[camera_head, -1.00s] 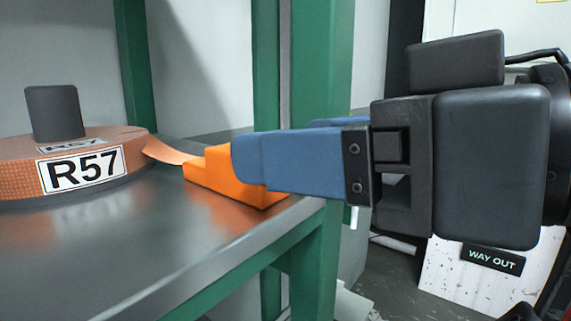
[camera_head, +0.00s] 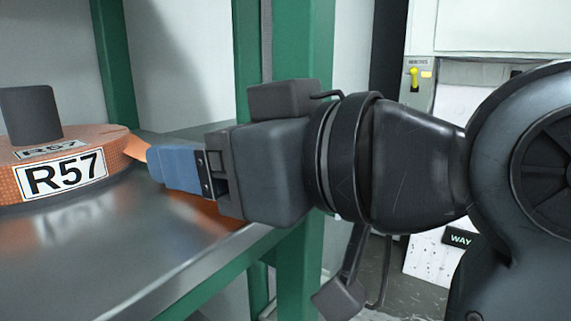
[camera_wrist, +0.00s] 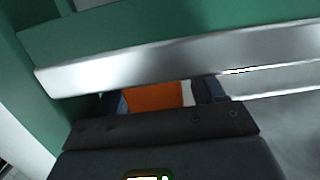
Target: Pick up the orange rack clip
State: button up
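The orange rack clip (camera_wrist: 153,97) shows in the wrist view between the two blue fingers of my gripper (camera_head: 158,164). A narrow pale gap shows between the clip and the right finger there, so the fingers look open around it. In the head view the fingers reach left over the metal shelf (camera_head: 130,245), beside the tape roll, and hide nearly all of the clip. Its orange reflection shows on the shelf below the fingers. The fingertips' contact with the clip cannot be seen.
A copper-coloured tape roll (camera_head: 115,165) labelled R57 lies on the shelf at the left, with a dark post (camera_head: 30,115) in its middle. A green upright (camera_head: 300,190) stands close behind my gripper. The front left of the shelf is clear.

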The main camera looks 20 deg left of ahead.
jog(key=c, duration=1)
jog(key=shift+c, duration=0.3)
jog(key=shift+r, duration=0.15)
